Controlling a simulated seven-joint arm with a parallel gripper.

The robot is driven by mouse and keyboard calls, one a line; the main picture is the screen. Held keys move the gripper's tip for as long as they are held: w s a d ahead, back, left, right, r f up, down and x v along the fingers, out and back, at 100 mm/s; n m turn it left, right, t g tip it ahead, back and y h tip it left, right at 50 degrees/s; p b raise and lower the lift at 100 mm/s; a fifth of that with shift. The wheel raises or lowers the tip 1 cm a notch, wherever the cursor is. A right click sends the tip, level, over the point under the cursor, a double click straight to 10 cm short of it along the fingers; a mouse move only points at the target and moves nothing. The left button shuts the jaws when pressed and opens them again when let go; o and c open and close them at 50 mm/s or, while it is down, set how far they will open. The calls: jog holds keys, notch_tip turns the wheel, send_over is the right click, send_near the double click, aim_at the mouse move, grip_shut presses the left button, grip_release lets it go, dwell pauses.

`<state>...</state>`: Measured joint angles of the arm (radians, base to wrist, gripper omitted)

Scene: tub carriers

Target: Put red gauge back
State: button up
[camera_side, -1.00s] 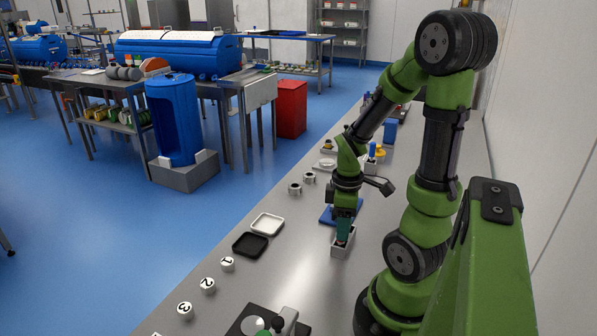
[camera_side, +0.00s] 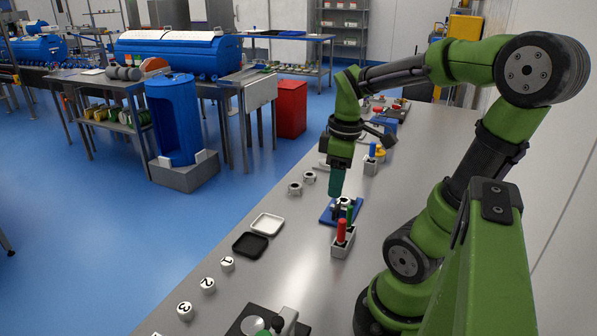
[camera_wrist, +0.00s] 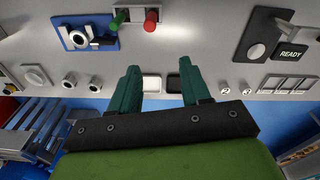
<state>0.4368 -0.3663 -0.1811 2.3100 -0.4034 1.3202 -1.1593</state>
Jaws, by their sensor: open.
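The red gauge (camera_side: 342,230) stands upright in the small grey holder (camera_side: 342,247) on the bench. A green gauge (camera_side: 350,214) is beside it. In the wrist view the red gauge (camera_wrist: 151,20) and the green gauge (camera_wrist: 117,20) show at the top edge, past my fingertips. My gripper (camera_side: 335,191) is raised above the bench, behind the holder and near the blue plate, apart from the red gauge. In the wrist view my gripper (camera_wrist: 158,72) has its two green fingers spread with nothing between them.
A blue plate (camera_side: 328,217) with a metal ring part on it lies just behind the holder. A white tray (camera_side: 267,224) and a black tray (camera_side: 250,245) lie to the left. Numbered round pieces (camera_side: 207,286) line the front left edge. A second holder (camera_side: 370,168) stands further back.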

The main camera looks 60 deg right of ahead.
jog(key=w+a+r+m+t+y, duration=0.1)
jog(key=w+a+r+m+t, duration=0.1)
jog(key=a, duration=0.6)
jog(key=w+a+r+m+t+y, duration=0.1)
jog(key=w+a+r+m+t, duration=0.1)
jog(key=a, duration=0.7)
jog(key=shift+w+r+m+t, duration=0.4)
jog(key=shift+w+m+t, duration=0.15)
jog(key=shift+m+t, duration=0.55)
